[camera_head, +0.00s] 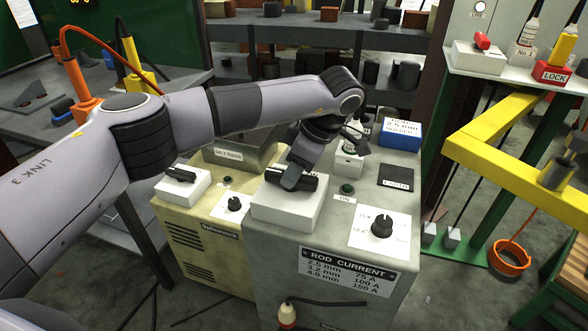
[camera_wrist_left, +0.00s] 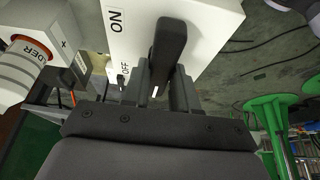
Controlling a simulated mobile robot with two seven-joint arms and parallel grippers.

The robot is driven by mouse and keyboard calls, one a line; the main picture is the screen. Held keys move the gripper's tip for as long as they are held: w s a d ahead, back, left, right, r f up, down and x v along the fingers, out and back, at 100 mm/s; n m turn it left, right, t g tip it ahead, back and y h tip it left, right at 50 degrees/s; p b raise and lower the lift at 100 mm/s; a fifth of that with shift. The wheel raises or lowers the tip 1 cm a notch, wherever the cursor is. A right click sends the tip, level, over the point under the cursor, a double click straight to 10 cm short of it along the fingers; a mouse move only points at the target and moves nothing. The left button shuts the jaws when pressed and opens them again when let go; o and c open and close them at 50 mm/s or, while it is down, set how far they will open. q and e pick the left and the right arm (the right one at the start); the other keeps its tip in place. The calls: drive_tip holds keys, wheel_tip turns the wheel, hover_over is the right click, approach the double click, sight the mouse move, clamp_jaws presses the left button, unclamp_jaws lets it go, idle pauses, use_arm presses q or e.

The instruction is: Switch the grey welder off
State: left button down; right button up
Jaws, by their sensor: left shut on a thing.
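The grey welder (camera_head: 272,250) stands in the middle of the head view. On its top front is a white switch box (camera_head: 285,209) with a black lever (camera_head: 308,182). My left gripper (camera_head: 296,178) reaches down over the box and is shut on the lever. In the left wrist view the black lever (camera_wrist_left: 170,45) lies between the two fingers of the gripper (camera_wrist_left: 168,88). The white box there (camera_wrist_left: 135,35) carries the words ON and OFF. My right gripper is not in view.
A beige welder (camera_head: 205,252) with its own black switch (camera_head: 180,174) stands close on the left. A yellow rail (camera_head: 500,115) stands at the right.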

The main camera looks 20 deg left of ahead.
sight(307, 177)
use_arm(q)
drive_tip(key=c, duration=0.9)
unclamp_jaws()
drive_tip(key=shift+r, duration=0.1)
drive_tip(key=v, duration=0.7)
